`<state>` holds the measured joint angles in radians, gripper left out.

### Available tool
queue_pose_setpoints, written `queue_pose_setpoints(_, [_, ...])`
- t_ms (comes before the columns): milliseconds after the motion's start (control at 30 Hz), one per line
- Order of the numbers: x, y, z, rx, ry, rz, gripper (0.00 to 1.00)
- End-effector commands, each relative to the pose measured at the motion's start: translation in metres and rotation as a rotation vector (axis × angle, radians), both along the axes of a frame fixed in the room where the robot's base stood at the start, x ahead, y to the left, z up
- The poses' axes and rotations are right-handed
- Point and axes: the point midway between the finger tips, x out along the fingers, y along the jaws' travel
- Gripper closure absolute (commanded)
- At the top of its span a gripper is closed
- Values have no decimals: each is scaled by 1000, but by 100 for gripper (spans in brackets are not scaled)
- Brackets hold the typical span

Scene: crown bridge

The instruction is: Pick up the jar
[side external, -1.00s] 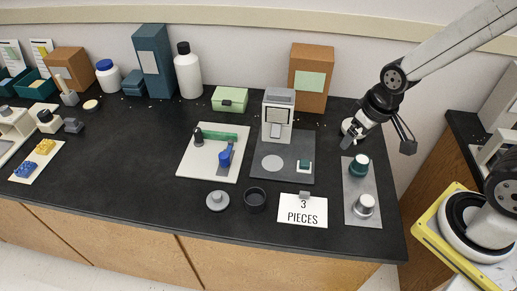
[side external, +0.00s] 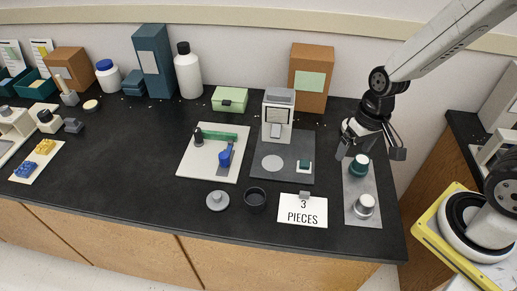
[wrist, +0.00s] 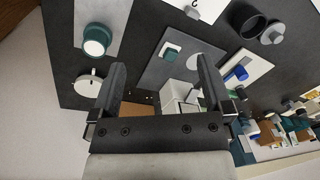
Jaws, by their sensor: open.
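A small teal jar-like container with a pale top (side external: 359,165) stands on the right grey plate (side external: 358,187); it also shows at the upper left of the wrist view (wrist: 97,38). An open dark cup (side external: 255,199) stands at the bench front, beside a grey knobbed lid (side external: 217,200). A white jar with a blue lid (side external: 108,75) stands at the back left. I cannot tell which of these the task means. My gripper (side external: 370,151) is open and empty, raised close to the teal container. Its fingers spread apart in the wrist view (wrist: 163,68).
A silver cylinder (side external: 364,205) shares the right plate. A card reading "3 PIECES" (side external: 302,212) lies left of it. A white device (side external: 278,117) and a brown box (side external: 311,78) stand behind. A white round object (wrist: 88,82) lies near my gripper. The bench's left-centre is clear.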

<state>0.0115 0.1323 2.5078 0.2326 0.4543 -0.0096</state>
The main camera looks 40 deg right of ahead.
Motion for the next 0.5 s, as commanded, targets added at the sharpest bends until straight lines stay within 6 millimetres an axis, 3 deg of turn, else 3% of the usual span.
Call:
queue_pose_setpoints(267, [-11, 32, -32, 202, 255, -283, 0])
queue_pose_setpoints(500, [-7, 64, -52, 396, 446, -535, 0])
